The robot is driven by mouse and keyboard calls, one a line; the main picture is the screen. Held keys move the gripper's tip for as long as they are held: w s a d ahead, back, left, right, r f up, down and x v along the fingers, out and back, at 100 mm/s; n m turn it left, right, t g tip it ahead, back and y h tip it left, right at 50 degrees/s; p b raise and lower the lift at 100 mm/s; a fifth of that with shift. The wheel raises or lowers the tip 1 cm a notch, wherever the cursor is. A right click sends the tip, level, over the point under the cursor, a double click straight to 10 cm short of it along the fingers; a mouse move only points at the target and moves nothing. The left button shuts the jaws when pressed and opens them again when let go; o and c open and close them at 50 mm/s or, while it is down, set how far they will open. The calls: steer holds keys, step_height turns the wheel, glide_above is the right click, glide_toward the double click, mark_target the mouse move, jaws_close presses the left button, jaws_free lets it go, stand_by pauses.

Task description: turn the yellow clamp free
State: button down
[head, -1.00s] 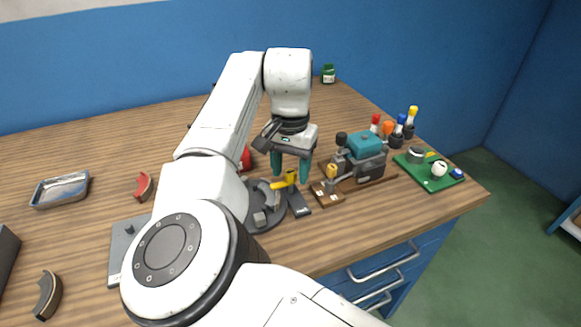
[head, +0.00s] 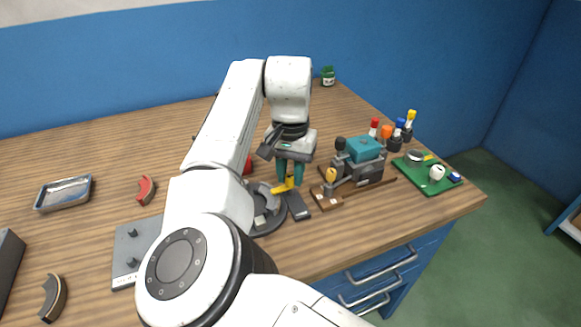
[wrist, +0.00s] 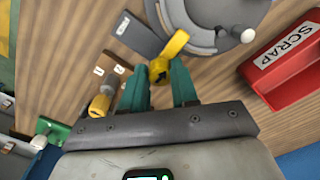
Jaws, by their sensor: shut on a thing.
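The yellow clamp (head: 283,188) is a bent lever on the round dark grey fixture (head: 262,222). In the wrist view, the clamp (wrist: 172,46) reaches from the fixture's rim to between my fingertips. My gripper (head: 289,182) points down over the clamp. Its two teal fingers are shut on the clamp's near end, and in the wrist view the gripper (wrist: 161,76) has one finger on each side of it. Part of the fixture is hidden behind my arm in the head view.
A dark flat block (head: 298,205) lies right beside the fixture. A teal-topped machine (head: 361,158) on a wooden base and a green board (head: 428,177) stand to the right. A red SCRAP bin (wrist: 290,66) is close by. A metal tray (head: 64,193) lies far left.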

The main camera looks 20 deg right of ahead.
steer(key=n+p, duration=0.1)
steer(key=p, duration=0.1)
steer(key=n+p, duration=0.2)
steer(key=p, duration=0.1)
steer(key=shift+s+d+r, duration=0.1)
steer(key=shift+r, duration=0.25)
steer(key=n+p, duration=0.5)
steer(key=p, duration=0.3)
steer(key=shift+n, duration=0.3)
steer(key=n+p, duration=0.4)
steer(key=p, duration=0.1)
steer(key=shift+f, duration=0.15)
steer(key=shift+f+n+p, duration=0.2)
steer(key=shift+n+p, duration=1.4)
steer(key=shift+n, duration=0.5)
steer(key=c, duration=0.9)
jaws_free()
steer(key=shift+o, duration=0.2)
